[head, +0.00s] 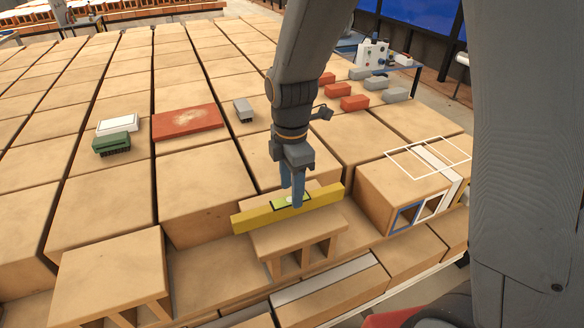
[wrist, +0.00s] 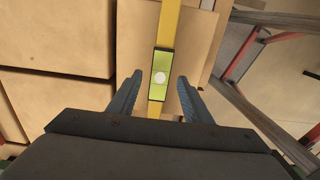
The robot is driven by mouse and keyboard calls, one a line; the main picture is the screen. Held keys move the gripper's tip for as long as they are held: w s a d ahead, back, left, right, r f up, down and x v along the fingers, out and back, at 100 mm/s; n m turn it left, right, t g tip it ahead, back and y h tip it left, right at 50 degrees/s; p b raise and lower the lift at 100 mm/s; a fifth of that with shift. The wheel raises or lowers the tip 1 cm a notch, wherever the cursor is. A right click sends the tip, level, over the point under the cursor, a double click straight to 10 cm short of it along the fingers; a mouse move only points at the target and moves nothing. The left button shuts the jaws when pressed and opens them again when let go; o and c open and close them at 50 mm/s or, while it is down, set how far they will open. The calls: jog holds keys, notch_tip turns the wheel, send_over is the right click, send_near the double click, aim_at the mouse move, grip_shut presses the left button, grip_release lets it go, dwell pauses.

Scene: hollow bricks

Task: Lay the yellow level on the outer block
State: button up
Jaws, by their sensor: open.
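The yellow level (head: 252,218), with a green vial section at its middle, lies across the top of a hollow block (head: 285,238) in the front row. Its ends reach past the block's sides. My gripper (head: 292,196) points down over the middle of the level. In the wrist view the blue fingers of my gripper (wrist: 158,95) are open, one on each side of the level (wrist: 169,28), with gaps between. Another block (head: 395,190) at the right has white outlines on its top and a blue outline around a front hole. I cannot tell which block is the outer one.
Rows of bricks (head: 135,160) spread behind. A red-brown slab (head: 187,122), a green brush (head: 111,143), a white box (head: 118,124) and a grey item (head: 243,110) lie on them. Small red and grey bricks (head: 354,103) stand at the back right.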

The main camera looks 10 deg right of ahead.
notch_tip(320, 180, up, 7)
jog(key=b, duration=0.1)
jog(key=s+d+f+m, duration=0.2)
jog(key=d+m, duration=0.4)
jog(key=m, duration=0.4)
jog(key=s+d+f+m+t, duration=0.1)
jog(key=s+d+f+m, duration=0.2)
jog(key=m, duration=0.8)
jog(key=s+d, duration=0.2)
jog(key=d, duration=0.2)
jog(key=shift+s, duration=0.25)
